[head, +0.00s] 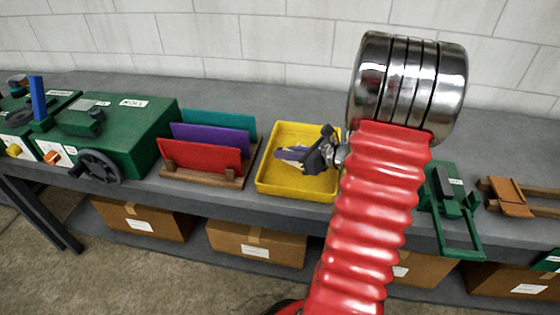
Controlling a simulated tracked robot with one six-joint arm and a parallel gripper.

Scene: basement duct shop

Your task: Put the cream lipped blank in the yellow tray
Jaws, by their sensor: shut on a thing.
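The yellow tray (265,182) stands on the grey bench in the middle of the head view. My gripper (304,157) reaches in from the right over the tray, its dark jaws pointing left. It is shut on the cream lipped blank (287,167), of which only small pale parts show at and below the jaws. The blank lies within the tray's outline in this view; I cannot tell whether it touches the floor of the tray. My red ribbed arm hides the tray's right side.
Left of the tray, a wooden rack (206,180) holds red, purple and teal sheets upright. Further left is a green machine (130,125) with a handwheel. Right of my arm are a green fixture (455,205) and an orange-brown wooden piece (510,195). Cardboard boxes (255,243) sit below the bench.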

